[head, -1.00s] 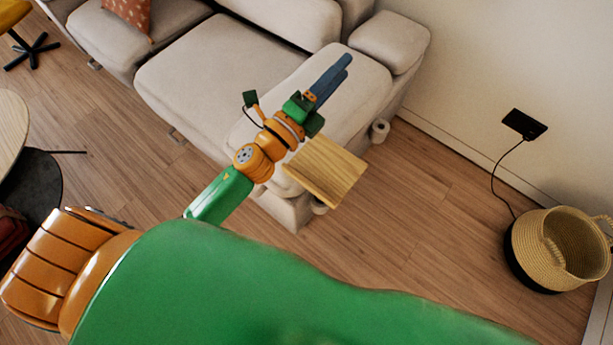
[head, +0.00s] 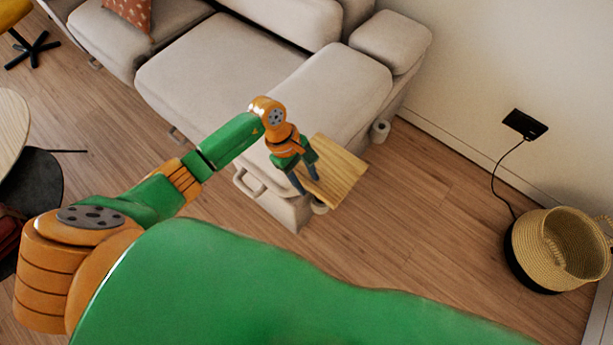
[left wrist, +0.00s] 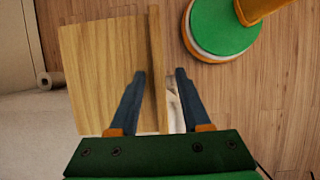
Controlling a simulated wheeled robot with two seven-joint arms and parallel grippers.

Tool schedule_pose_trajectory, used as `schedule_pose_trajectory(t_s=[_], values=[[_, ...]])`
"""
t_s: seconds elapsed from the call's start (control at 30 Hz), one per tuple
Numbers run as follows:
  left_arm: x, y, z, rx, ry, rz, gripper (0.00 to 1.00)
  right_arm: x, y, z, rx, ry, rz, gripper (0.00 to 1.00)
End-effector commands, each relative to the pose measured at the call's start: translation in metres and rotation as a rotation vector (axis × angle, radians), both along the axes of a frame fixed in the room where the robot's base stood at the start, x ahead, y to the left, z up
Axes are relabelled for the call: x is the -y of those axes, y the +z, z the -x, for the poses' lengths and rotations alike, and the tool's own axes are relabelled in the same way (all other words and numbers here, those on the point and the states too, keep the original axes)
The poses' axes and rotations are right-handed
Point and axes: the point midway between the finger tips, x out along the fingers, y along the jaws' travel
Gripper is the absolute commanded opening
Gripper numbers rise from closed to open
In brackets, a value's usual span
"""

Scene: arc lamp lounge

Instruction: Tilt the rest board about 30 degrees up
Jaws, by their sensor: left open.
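The rest board (head: 338,174) is a light wooden panel at the front right end of the beige sofa. It also shows in the left wrist view (left wrist: 100,70), with its thicker edge strip running between my fingers. My left gripper (head: 307,187) is open at the board's left side and points down. In the left wrist view my left gripper (left wrist: 159,73) has one finger over the board's face and the other beyond its edge, with a gap on both sides of the strip. Whether a finger touches the board I cannot tell.
The sofa (head: 215,75) fills the area behind the board. A woven basket (head: 560,250) stands on the floor at the right, near a black wall box (head: 525,124) with a cord. The wooden floor (head: 430,220) between board and basket is clear.

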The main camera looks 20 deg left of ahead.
Motion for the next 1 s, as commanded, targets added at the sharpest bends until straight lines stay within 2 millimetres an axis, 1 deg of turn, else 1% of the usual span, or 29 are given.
schedule_pose_trajectory(t_s=[0.2,0.27,0.3,0.37,0.4,1.0], values=[[0.0006,-0.0012,0.0,0.001,0.0,0.001,0.47,0.0002,-0.0001,-0.0001,0.0,0.0,0.0,0.71],[0.0007,-0.0011,0.0001,0.001,0.0,0.001,0.31,0.0002,-0.0001,-0.0001,0.0,0.0,0.0,0.71],[0.0007,-0.001,0.0,0.001,0.0,0.001,0.2,0.0002,-0.0001,-0.0001,0.0,0.0,0.0,0.71],[0.0008,-0.001,0.0,0.001,0.0,0.001,0.04,0.0002,-0.0001,-0.0001,0.0,0.0,0.0,0.71],[0.0007,-0.0009,0.0,0.001,0.0,0.001,0.0,0.0002,-0.0001,-0.0001,0.0,0.0,0.0,0.71],[0.001,-0.0007,0.0001,0.0,0.0,0.002,0.0,0.0003,-0.0001,-0.0001,0.0,0.0,0.0,0.71]])
